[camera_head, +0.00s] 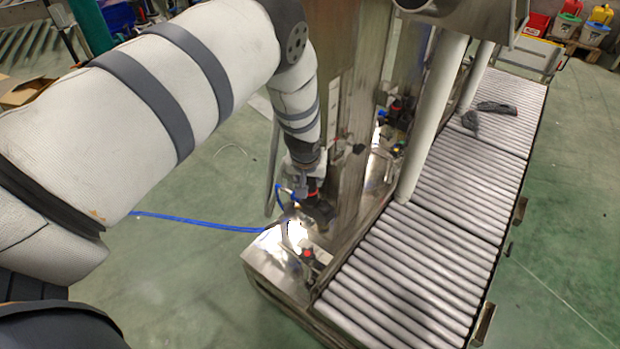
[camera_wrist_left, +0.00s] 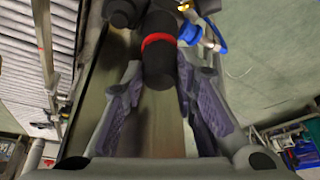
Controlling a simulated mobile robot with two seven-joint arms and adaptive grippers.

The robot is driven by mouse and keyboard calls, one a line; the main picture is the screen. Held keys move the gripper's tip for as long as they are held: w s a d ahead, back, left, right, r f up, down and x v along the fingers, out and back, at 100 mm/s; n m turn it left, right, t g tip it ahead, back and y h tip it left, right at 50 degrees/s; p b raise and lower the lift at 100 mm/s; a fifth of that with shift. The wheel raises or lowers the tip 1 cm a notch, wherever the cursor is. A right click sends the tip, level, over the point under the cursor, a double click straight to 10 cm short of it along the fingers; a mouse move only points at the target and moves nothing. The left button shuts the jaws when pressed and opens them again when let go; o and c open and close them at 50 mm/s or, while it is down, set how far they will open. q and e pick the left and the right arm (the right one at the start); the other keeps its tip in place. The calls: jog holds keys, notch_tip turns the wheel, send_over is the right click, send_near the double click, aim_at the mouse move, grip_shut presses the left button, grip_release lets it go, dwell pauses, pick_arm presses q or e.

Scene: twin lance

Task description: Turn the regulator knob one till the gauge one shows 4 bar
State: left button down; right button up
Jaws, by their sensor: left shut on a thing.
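The regulator knob (camera_wrist_left: 158,62) is a black cylinder with a red ring, in the upper middle of the left wrist view. My left gripper (camera_wrist_left: 162,82) has its two purple-grey pads on either side of the knob and is shut on it. In the head view my left gripper (camera_head: 305,185) reaches down to the regulator beside the steel machine, and the red ring (camera_head: 313,194) shows there in part. A gauge reading cannot be made out in either view. My right gripper is not in view.
A blue hose (camera_head: 205,221) runs from the regulator to the left. A steel base (camera_head: 275,272) with a red-topped fitting (camera_head: 308,254) stands below. A roller conveyor (camera_head: 400,275) lies to the right, with dark objects (camera_head: 495,107) farther along. Green floor is clear at the left front.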

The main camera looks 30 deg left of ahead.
pick_arm(q)
jog(key=shift+m, duration=0.3)
jog(key=shift+m+h, duration=0.4)
jog(key=shift+m, duration=0.1)
jog(key=shift+a+f+m+h, duration=0.15)
jog(key=shift+m+h, duration=0.25)
jog(key=shift+m, duration=0.8)
jog(key=shift+m+h+b, duration=0.7)
jog(key=shift+m, duration=1.2)
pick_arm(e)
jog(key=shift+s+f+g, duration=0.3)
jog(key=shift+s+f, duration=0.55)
pick_arm(q)
jog(key=c, duration=1.3)
grip_release()
